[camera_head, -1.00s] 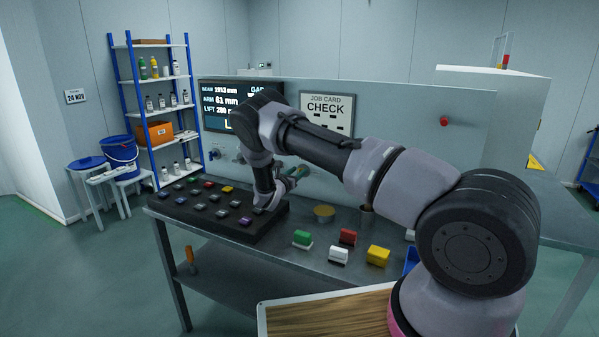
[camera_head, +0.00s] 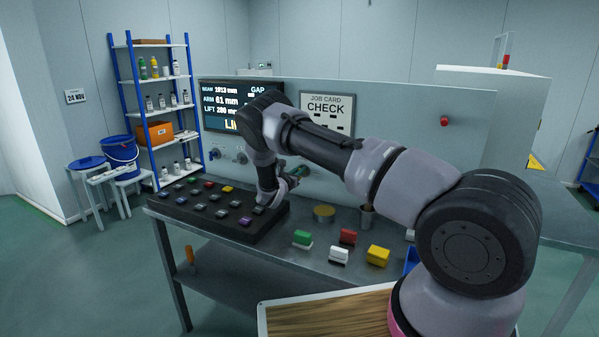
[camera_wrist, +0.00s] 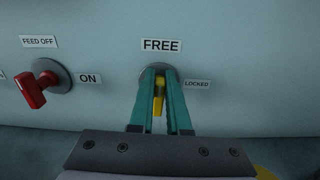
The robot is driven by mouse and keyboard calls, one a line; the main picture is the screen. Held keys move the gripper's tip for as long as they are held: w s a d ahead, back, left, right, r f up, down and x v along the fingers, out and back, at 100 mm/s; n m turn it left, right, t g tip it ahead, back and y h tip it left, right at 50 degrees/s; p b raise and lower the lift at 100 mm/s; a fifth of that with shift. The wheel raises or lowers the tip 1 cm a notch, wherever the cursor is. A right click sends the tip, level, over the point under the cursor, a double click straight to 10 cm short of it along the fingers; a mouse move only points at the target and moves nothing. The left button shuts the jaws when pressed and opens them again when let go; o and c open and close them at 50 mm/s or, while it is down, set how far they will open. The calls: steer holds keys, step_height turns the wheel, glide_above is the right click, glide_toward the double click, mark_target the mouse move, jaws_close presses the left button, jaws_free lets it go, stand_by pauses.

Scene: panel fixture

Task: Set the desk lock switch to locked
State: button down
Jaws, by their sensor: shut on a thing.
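The desk lock switch (camera_wrist: 158,104) has a yellow handle on a round grey plate on the panel, seen in the wrist view. A FREE label (camera_wrist: 161,45) is above it and a LOCKED label (camera_wrist: 196,84) is to its right. The handle looks roughly upright, in line with FREE, though the fingers partly cover it. My gripper (camera_wrist: 160,92) is shut on the yellow handle, with a green finger on each side. In the head view my gripper (camera_head: 297,173) is at the panel, and the arm hides the switch.
A red switch (camera_wrist: 36,88) with FEED OFF and ON labels is to the left on the panel. Coloured blocks, including a yellow one (camera_head: 378,256), lie to the right. A metal cup (camera_head: 366,217) stands near the panel.

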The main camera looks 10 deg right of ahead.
steer(key=m, duration=0.4)
steer(key=shift+s+d, duration=0.2)
steer(key=shift+s+d+f+m, duration=0.15)
steer(key=shift+f+m, duration=0.15)
steer(key=shift+m, duration=1.95)
steer(key=shift+s+d+f+m, duration=0.1)
steer(key=shift+d+f+m, duration=0.2)
steer(key=shift+m, duration=1.9)
steer(key=shift+s+d+f+m, duration=0.1)
steer(key=shift+f+m, duration=0.25)
steer(key=shift+m, duration=1.9)
steer(key=c, duration=0.9)
jaws_free()
steer(key=shift+a, duration=0.1)
